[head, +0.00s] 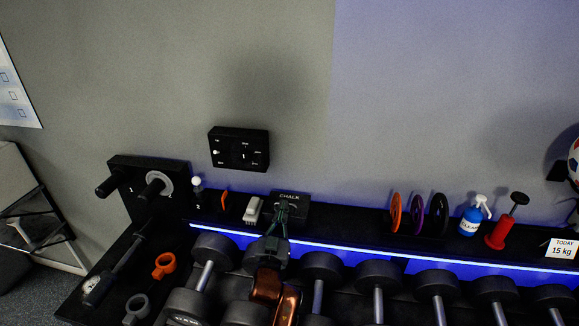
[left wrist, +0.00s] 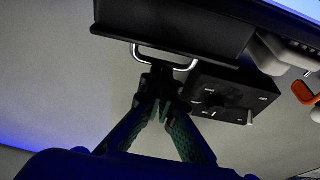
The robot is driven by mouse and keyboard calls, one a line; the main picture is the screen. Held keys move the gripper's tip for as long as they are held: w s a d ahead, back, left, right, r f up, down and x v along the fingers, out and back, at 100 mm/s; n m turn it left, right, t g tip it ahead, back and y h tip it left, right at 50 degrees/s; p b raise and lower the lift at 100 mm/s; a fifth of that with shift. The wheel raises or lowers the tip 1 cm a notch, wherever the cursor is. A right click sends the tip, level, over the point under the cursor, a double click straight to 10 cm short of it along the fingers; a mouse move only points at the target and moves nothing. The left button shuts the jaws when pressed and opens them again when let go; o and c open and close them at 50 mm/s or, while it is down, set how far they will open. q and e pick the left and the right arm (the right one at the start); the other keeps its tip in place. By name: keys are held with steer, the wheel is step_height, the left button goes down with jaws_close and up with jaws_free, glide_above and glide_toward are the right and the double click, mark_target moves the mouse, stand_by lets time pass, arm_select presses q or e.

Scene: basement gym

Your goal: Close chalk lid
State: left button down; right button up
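The black chalk box (head: 291,196), marked CHALK, stands on the back shelf in the head view. In the left wrist view its dark body (left wrist: 180,22) fills the top, with a thin projecting edge and a silver loop handle (left wrist: 188,67). My left gripper (head: 284,207) is in front of the box in the head view, hiding part of it. In the left wrist view the gripper (left wrist: 160,80) has its fingertips together, overlapping the middle of the handle. I cannot tell whether they grip it. How far the lid is open is unclear. My right gripper is out of view.
A pale brush (head: 252,210) stands close left of the box. A black dial panel (head: 239,148) is on the wall above. Dumbbells (head: 323,264) line the rack in front. Coloured discs (head: 417,213) and a blue spray bottle (head: 471,219) stand to the right.

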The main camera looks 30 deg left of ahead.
arm_select(q)
step_height(320, 180, up, 10)
stand_by(0.5)
